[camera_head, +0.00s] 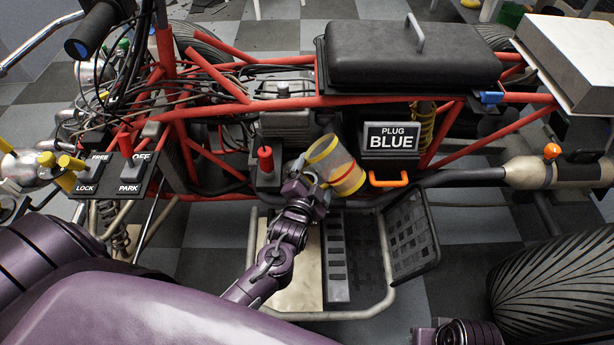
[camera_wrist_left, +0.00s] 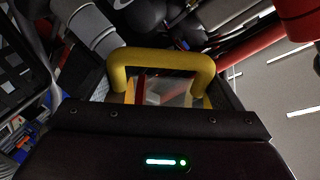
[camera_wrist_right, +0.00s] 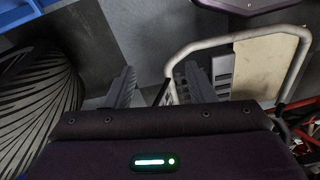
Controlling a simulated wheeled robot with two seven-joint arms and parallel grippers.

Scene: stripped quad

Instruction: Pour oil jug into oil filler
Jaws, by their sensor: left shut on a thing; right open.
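The oil jug (camera_head: 337,168) is a clear, yellowish container with yellow ends. It is tilted in the air beside the quad's frame, in front of the engine (camera_head: 284,118). My left gripper (camera_head: 316,190) is shut on it. Its yellow handle (camera_wrist_left: 165,58) fills the middle of the left wrist view, and the fingertips are hard to make out there. I cannot pick out the oil filler for certain; the jug may hide it. My right gripper (camera_wrist_right: 161,88) is open and empty, low over the floor near the footrest.
A red-knobbed lever (camera_head: 265,158) stands left of the jug. A "PLUG BLUE" sign (camera_head: 391,138) and an orange handle (camera_head: 388,180) are to its right. The footrest (camera_head: 410,240) lies below. A rear tyre (camera_head: 555,265) is at right, and the black seat (camera_head: 410,60) is above.

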